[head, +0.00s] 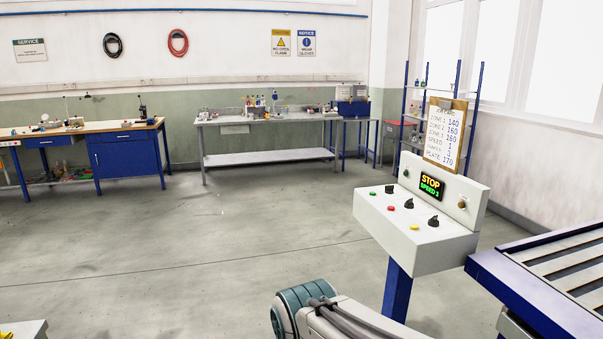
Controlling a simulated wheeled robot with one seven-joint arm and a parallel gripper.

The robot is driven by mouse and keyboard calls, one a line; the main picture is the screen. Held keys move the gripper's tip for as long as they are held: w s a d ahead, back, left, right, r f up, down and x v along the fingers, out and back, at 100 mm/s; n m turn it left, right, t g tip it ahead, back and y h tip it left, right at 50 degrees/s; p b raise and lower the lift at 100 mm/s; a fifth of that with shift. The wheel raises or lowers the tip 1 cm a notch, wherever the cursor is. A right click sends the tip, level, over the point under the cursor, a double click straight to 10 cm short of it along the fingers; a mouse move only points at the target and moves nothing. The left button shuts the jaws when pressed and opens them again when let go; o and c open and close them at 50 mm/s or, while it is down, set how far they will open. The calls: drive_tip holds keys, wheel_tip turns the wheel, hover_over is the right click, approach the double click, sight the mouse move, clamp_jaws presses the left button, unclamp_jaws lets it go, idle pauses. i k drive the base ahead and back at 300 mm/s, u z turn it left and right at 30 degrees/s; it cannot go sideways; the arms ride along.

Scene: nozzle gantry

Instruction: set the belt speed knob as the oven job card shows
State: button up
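The oven job card (445,135) is clipped to a board above the control panel (414,240). Its handwriting is small; a line that looks like SPEED seems to have a 1 beside it. The panel's small display (430,187) reads STOP in yellow, with a green SPEED line below that looks like 3. Three black knobs, a back one (390,189), a middle one (409,203) and a front one (433,220), stand on the sloping top. Their labels are not readable, so I cannot tell which is the belt speed knob. My gripper is out of view.
Green (373,193), red (390,207) and yellow (414,227) buttons sit near the knobs. A blue-framed conveyor (530,295) is right of the panel. A blue post (397,292) carries the panel. Workbenches line the back wall; the floor (200,260) left of the panel is clear.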

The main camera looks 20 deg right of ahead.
sight(389, 190)
drive_tip(key=z, duration=0.15)
drive_tip(key=i, duration=1)
drive_tip(key=z, duration=0.6)
